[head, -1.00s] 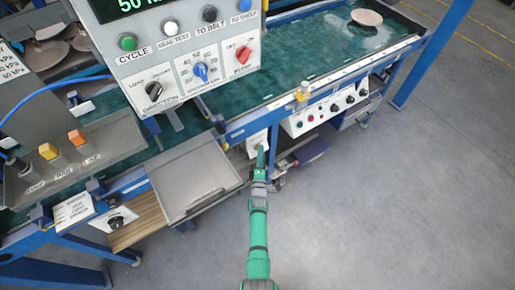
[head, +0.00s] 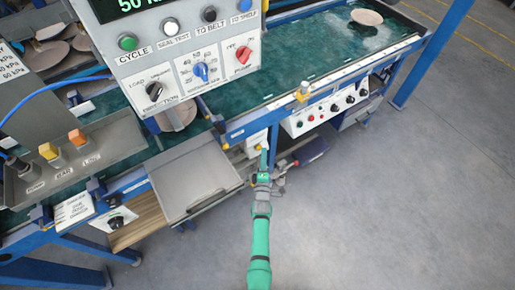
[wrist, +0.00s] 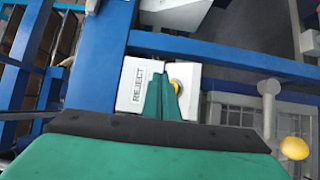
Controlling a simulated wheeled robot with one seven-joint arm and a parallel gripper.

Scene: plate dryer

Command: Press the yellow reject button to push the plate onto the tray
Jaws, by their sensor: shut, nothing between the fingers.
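The white REJECT box (wrist: 134,88) hangs on a blue frame, and the yellow reject button (wrist: 176,86) shows at its right side, partly covered by my fingers. My gripper (wrist: 160,84) is shut and empty, its tips over the box face beside the button; contact cannot be told. In the head view my gripper (head: 264,160) is just below the box (head: 256,141). A plate (head: 178,118) lies on the green belt, partly hidden by the control panel. The grey metal tray (head: 190,178) below the belt's edge is empty.
Another plate (head: 366,17) lies at the belt's far end. A control panel (head: 190,60) overhangs the belt. A white box with knobs (head: 325,110) is on the frame at right. A yellow knob (wrist: 294,148) stands at right in the wrist view. Floor at right is clear.

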